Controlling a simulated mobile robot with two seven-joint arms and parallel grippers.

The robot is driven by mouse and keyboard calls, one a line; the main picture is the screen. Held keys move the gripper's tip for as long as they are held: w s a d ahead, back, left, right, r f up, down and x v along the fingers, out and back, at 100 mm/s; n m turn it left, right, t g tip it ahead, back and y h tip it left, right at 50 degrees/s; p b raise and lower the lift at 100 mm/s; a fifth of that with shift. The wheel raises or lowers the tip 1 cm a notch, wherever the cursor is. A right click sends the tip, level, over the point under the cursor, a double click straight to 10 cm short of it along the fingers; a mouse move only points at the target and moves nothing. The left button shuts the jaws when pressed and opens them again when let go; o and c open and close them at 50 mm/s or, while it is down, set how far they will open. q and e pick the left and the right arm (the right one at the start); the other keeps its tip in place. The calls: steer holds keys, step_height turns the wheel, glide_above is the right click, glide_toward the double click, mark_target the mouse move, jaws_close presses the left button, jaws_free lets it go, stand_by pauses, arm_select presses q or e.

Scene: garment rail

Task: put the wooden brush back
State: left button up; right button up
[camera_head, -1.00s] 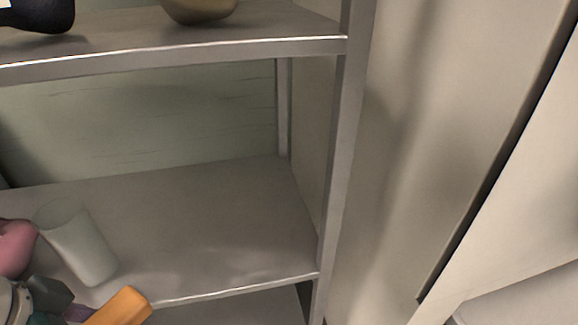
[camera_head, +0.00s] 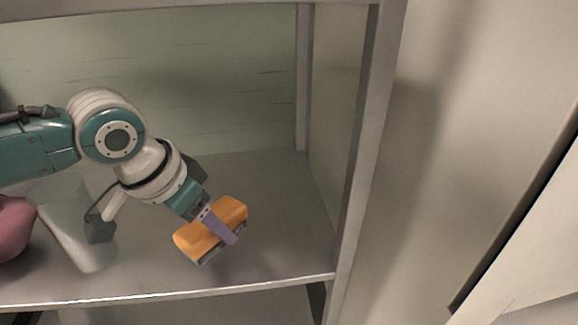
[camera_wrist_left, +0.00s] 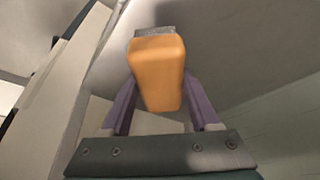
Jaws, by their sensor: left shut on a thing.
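The wooden brush (camera_head: 188,241) is an orange-brown block with grey bristles along its lower side. My left gripper (camera_head: 222,226) is shut on it, with a purple finger across the brush's middle. The brush is tilted and held over the right part of the grey shelf board (camera_head: 285,215); I cannot tell whether it touches the board. In the left wrist view the brush (camera_wrist_left: 158,70) sits between the two purple fingers of the gripper (camera_wrist_left: 160,95), its grey bristle edge at the far end. My right gripper is not in view.
A pink object (camera_head: 14,228) is at the left edge. A grey upright post (camera_head: 362,150) bounds the shelf at right. The board around the brush is clear.

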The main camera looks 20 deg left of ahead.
arm_select(q)
steer(key=shift+w+d, duration=0.1)
steer(key=shift+w, duration=0.3)
step_height(320, 180, down, 3)
steer(key=shift+f+b, duration=0.1)
steer(key=shift+b, duration=0.95)
steer(key=shift+f, duration=0.15)
steer(key=shift+f, duration=0.15)
steer(key=o, duration=1.5)
steer(key=shift+c, duration=0.2)
